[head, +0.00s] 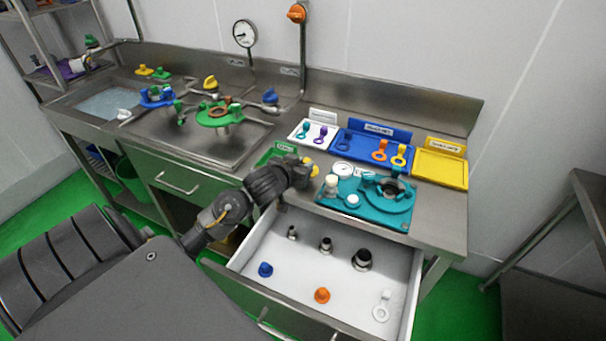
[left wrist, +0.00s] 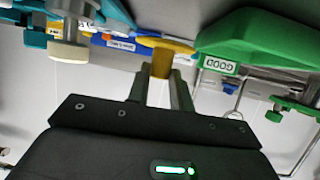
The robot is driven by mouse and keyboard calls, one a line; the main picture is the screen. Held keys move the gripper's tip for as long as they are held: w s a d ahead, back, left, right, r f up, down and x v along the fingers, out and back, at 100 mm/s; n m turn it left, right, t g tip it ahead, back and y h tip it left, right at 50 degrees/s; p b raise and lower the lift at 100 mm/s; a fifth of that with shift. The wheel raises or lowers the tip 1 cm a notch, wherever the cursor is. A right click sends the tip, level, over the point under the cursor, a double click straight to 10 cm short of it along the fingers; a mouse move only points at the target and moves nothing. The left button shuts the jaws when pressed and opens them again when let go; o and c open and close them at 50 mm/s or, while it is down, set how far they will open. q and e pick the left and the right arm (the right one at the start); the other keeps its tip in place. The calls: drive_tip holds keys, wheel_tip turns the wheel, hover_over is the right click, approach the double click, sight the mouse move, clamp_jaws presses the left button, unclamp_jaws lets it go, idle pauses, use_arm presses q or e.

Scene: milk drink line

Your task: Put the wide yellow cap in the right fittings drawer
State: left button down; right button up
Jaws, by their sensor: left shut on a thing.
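My left gripper (head: 306,174) is shut on the wide yellow cap (head: 314,171), just above the counter between the green tray and the teal board. In the left wrist view the yellow cap (left wrist: 163,60) sits between the two fingers, its wide disc beyond the tips. The right fittings drawer (head: 403,275) is pulled open below the counter, in front of and below the gripper. It holds several dark fittings, a blue cap (head: 265,270), an orange cap (head: 322,295) and a white ringed piece (head: 381,307). My right gripper is not in view.
The teal board (head: 382,218) with fittings stands right of the gripper. The green tray (head: 268,155) marked GOOD is on its left. White, blue and yellow trays (head: 440,168) line the back. The drawer has bare floor between its pieces. Sinks lie further left.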

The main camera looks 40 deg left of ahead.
use_arm(q)
drive_tip(key=shift+w+f, duration=0.15)
drive_tip(key=shift+f, duration=1.55)
drive_tip(key=shift+f, duration=0.2)
drive_tip(key=c, duration=1.2)
unclamp_jaws()
drive_tip(key=shift+c, duration=0.2)
drive_tip(key=shift+a+r, duration=0.1)
drive_tip(key=shift+r, duration=0.05)
drive_tip(key=v, duration=1.2)
